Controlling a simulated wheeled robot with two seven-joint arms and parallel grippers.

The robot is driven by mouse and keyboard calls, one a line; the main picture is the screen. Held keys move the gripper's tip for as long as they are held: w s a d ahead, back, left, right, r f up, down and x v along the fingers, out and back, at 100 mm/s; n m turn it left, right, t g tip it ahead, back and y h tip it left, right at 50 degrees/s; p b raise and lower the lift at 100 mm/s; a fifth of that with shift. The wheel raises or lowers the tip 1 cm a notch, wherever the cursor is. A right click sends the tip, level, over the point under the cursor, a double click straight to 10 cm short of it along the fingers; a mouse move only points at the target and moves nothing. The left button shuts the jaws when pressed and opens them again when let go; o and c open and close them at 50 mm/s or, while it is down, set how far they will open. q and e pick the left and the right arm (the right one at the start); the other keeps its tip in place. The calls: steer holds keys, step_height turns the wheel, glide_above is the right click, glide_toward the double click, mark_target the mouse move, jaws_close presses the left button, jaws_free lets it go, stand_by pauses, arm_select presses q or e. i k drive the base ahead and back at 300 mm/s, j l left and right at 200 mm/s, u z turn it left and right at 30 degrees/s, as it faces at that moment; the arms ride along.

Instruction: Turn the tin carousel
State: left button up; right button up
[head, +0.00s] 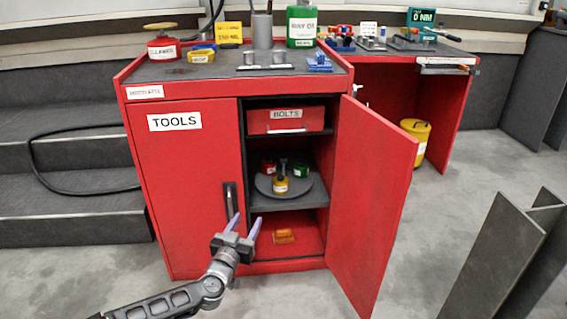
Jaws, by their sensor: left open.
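The tin carousel (301,190) is a round dark-grey turntable on the middle shelf inside the open right side of a red cabinet (184,200). A yellow tin (281,185) stands at its front, a red tin (268,167) at the back left and a green tin (301,169) at the back right. A dark post (283,165) rises near its middle. My left gripper (243,222) is open and empty, its purple fingers pointing up. It is in front of the cabinet, lower and to the left of the carousel, and appears apart from it. My right gripper is not in view.
The right cabinet door (371,190) stands open toward me; the left door, with a dark handle (230,200), is shut. A BOLTS drawer (287,121) is above the carousel, and an orange item (284,236) lies below. A grey metal beam (500,265) stands at the right.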

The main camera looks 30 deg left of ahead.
mark_target(296, 187)
steer(key=i+j, duration=0.2)
steer(key=i, duration=0.3)
steer(key=i+j, duration=0.2)
steer(key=i, duration=0.25)
